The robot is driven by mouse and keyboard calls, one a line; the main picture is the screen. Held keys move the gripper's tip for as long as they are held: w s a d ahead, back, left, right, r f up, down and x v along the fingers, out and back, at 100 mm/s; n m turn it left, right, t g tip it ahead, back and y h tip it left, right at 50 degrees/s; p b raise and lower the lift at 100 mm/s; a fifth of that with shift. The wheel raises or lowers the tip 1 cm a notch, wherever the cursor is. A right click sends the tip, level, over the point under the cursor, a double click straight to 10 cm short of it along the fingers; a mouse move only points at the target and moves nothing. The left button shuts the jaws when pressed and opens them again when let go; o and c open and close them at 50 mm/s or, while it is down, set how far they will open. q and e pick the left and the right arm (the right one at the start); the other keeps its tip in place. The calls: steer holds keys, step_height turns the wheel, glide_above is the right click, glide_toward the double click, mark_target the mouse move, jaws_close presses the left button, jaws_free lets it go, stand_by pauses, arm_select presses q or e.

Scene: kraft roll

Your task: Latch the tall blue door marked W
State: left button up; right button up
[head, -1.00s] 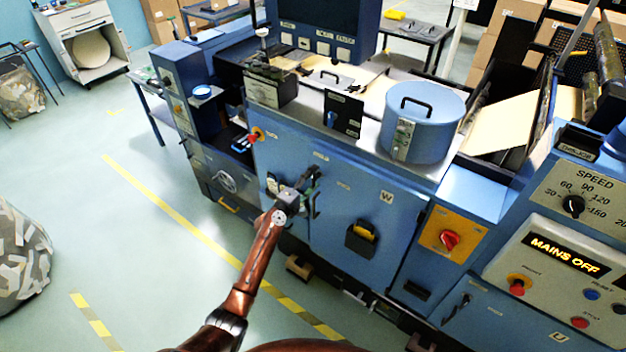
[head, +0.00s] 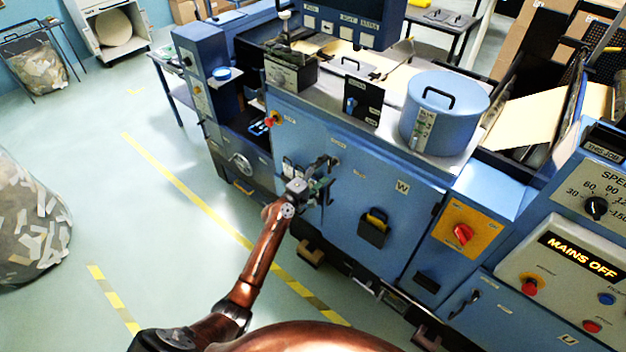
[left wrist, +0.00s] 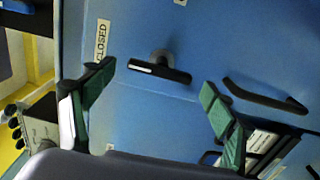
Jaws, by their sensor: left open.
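The blue door marked W (head: 388,200) is on the front of the machine in the head view and looks flush with it. Its black T-shaped latch handle (left wrist: 160,69) is in the middle of the left wrist view; its white-marked end points left, towards the side with the CLOSED label (left wrist: 102,40). The handle also shows in the head view (head: 333,162). My left gripper (left wrist: 157,104) is open, its green-padded fingers on either side below the handle in the wrist view, with nothing between them. In the head view it (head: 314,190) is in front of the door's left part. My right gripper is out of view.
A black pull handle (left wrist: 265,99) is on the blue panel near the right finger. A black pocket (head: 374,230) sticks out from the door's lower part. A red switch (head: 463,233) is on the right. Open floor (head: 170,245) lies to the left.

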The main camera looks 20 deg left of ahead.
arm_select(q)
steer(key=v, duration=0.9)
